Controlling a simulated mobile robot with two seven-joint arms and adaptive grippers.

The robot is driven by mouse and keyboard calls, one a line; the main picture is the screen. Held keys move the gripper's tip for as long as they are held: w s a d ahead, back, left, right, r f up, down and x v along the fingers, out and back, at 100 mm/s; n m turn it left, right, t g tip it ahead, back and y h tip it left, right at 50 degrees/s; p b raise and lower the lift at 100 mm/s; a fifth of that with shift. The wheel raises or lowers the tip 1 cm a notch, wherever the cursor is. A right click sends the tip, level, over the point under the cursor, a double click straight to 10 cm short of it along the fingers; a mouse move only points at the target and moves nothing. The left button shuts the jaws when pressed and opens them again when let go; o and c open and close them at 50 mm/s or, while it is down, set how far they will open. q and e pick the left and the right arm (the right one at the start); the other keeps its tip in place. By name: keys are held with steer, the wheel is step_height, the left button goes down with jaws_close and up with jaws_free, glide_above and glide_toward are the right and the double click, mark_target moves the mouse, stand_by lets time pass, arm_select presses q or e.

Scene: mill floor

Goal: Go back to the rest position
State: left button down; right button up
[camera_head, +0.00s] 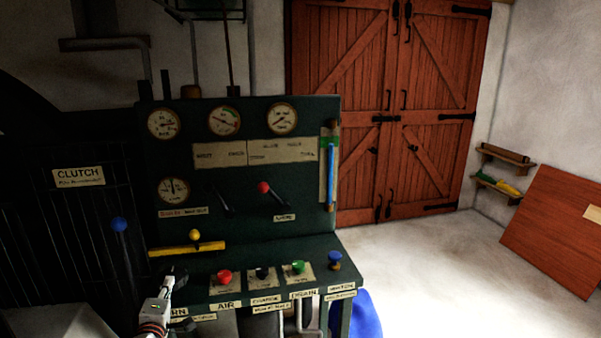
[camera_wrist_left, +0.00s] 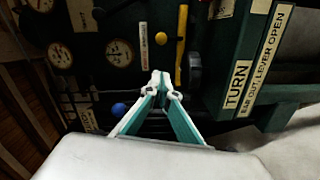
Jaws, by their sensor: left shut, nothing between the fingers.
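My left gripper (camera_head: 176,277) is at the left front of the dark green control panel (camera_head: 240,160), near the desk's front left corner. In the left wrist view its fingertips (camera_wrist_left: 160,80) meet, with nothing between them. The gripper appears apart from the yellow bar (camera_head: 187,249) and the red knob (camera_head: 222,277). The wrist view also shows the yellow bar (camera_wrist_left: 182,32) and a TURN label (camera_wrist_left: 237,84). My right gripper is not in view.
A blue-knobbed lever (camera_head: 120,225) stands left of the panel, by the CLUTCH sign (camera_head: 78,176). Red, black, green and blue controls line the desk ledge. Open floor (camera_head: 440,270) lies to the right, before red wooden doors (camera_head: 385,110). A brown board (camera_head: 555,230) leans at far right.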

arm_select(q)
steer(key=s+d+f+m+g+h, duration=0.1)
steer(key=s+d+f+m, duration=0.4)
steer(key=s, duration=0.8)
steer(key=s+d+f+m+g+h, duration=0.2)
steer(key=s+d+f+m, duration=0.3)
steer(key=s+f+m, duration=0.4)
steer(key=s+d+f+m+g+h, duration=0.2)
steer(key=s+d+f+m, duration=0.3)
steer(key=s, duration=1.2)
step_height(320, 180, down, 4)
steer(key=m+g, duration=0.1)
steer(key=m, duration=0.1)
steer(key=shift+s+m+g, duration=0.3)
steer(key=shift+s+g, duration=0.05)
steer(key=shift+g, duration=0.05)
steer(key=shift+d+f, duration=0.1)
